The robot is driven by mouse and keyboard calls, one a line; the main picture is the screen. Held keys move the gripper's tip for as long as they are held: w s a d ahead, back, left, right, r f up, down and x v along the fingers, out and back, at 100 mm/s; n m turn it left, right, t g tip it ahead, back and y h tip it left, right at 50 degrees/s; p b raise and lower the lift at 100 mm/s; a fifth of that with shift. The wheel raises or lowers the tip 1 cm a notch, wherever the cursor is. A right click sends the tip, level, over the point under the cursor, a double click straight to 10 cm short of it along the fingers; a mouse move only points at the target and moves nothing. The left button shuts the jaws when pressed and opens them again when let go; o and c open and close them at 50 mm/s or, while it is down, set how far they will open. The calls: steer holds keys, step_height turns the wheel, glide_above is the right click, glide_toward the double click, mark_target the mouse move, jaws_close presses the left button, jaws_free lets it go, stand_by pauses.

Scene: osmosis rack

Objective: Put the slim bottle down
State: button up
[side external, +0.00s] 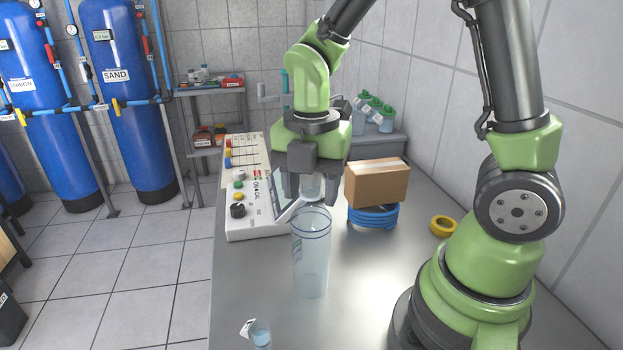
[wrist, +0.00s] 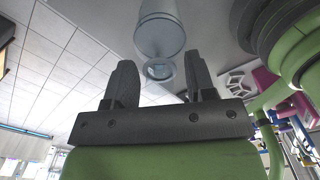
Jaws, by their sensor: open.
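The slim bottle (side external: 312,262) is a tall, clear, bluish cylinder standing upright on the grey counter. It also shows in the wrist view (wrist: 161,35), in line with the gap between the fingers. My gripper (side external: 308,192) is directly above it, pointing down, with the fingers apart; it shows from behind in the wrist view (wrist: 158,75). A narrow clear part shows between the fingers above the bottle's wide rim; I cannot tell whether it belongs to the bottle or whether a finger touches it.
A white control panel (side external: 252,190) lies just left of my gripper. A cardboard box (side external: 377,183) sits on a blue coil (side external: 372,217) to the right. Yellow tape (side external: 443,226) lies farther right. A small clear vial (side external: 261,335) stands at the front. Counter between vial and bottle is bare.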

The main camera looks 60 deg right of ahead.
step_height(320, 180, up, 11)
steer(key=s+a+r+m+t+y, duration=0.1)
steer(key=s+m+t, duration=0.2)
steer(key=m, duration=0.9)
steer(key=s+a+m+t+y, duration=0.1)
steer(key=s+m+t, duration=0.3)
steer(key=m, duration=0.9)
steer(key=shift+s+r, duration=0.4)
steer(key=shift+s, duration=0.7)
